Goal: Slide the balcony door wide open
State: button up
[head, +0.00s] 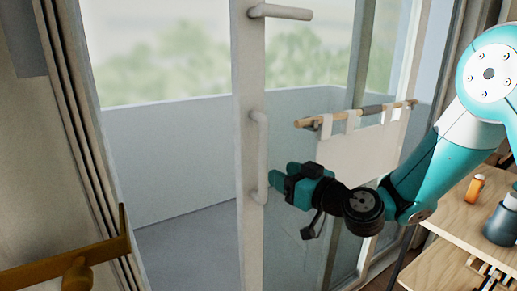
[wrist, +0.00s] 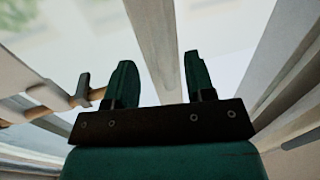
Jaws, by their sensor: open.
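The balcony door (head: 249,225) is a glass panel with a pale upright edge post. A gap to its left shows the balcony without a visible pane. An upright white bar handle (head: 262,150) is fixed on the post. My gripper (head: 276,180) is open and empty, just right of the handle's lower end. I cannot tell whether it touches the handle. In the wrist view my gripper's fingers (wrist: 158,80) stand apart, with a pale post (wrist: 155,40) showing between them. The handle is not clearly distinguishable there.
A second pale bar (head: 283,12) juts right from the post's top. A wooden rail (head: 390,106) with hanging white cloth (head: 365,145) is right of my gripper. A wooden shelf (head: 460,215) with an orange bottle (head: 475,187) stands far right.

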aim_at(266, 164)
jog(key=p+x, duration=0.4)
jog(key=x, duration=0.4)
jog(key=shift+r, duration=0.1)
jog(key=shift+w+a, duration=0.45)
grip_shut()
